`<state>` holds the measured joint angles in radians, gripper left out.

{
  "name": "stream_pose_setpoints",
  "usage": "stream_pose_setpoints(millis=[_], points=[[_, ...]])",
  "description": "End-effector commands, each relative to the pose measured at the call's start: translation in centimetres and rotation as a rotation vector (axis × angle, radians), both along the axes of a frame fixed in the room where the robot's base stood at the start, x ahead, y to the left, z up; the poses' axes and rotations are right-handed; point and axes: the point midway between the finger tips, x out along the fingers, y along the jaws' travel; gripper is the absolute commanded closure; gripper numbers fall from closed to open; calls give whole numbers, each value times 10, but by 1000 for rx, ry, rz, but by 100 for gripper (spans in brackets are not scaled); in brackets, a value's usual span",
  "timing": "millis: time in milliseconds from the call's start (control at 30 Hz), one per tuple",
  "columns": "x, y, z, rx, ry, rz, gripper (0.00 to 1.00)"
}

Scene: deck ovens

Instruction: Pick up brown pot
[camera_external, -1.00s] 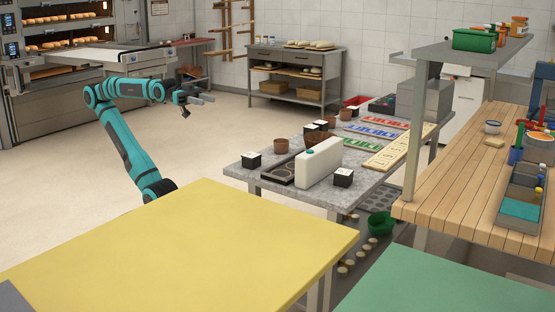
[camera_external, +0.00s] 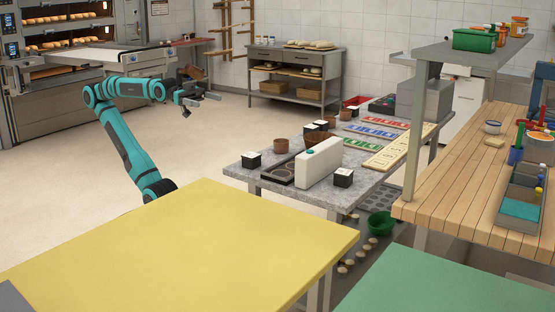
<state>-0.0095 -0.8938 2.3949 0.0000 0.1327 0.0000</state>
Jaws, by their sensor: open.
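Small brown pots stand on the grey stone-topped table in the middle of the view. One brown pot (camera_external: 281,145) stands near the table's left edge, behind a dark tray. Another brown pot (camera_external: 345,114) stands farther back. A third brown shape (camera_external: 312,138) is partly hidden behind the white upright box. I cannot tell which pot the task means. My gripper (camera_external: 207,97) is open and empty, held in the air to the left of the table and above the floor, well apart from the pots.
A white box (camera_external: 319,163) with a green spot stands in front of the pots. Black cubes with white tops (camera_external: 251,160) stand around it. Coloured boards (camera_external: 377,132) lie farther back on the table. The yellow table (camera_external: 180,250) in front is bare.

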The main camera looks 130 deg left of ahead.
Motion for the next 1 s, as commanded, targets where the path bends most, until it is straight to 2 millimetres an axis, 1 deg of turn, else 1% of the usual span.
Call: stream_pose_setpoints(millis=[67, 167, 300, 367, 500, 633, 767, 800, 867, 1000], points=[[8, 8, -2, -1, 34, 26, 12], [21, 27, -7, -5, 106, 78, 12], [40, 61, -17, -22, 235, 169, 12], [47, 77, -21, -33, 289, 207, 12], [58, 116, -32, -67, 418, 294, 12], [63, 153, -42, -108, 533, 373, 12], [62, 192, -53, -160, 648, 449, 12], [61, 203, -56, -178, 682, 473, 12], [59, 221, -61, -207, 735, 505, 12], [49, 263, -72, -281, 851, 579, 12]])
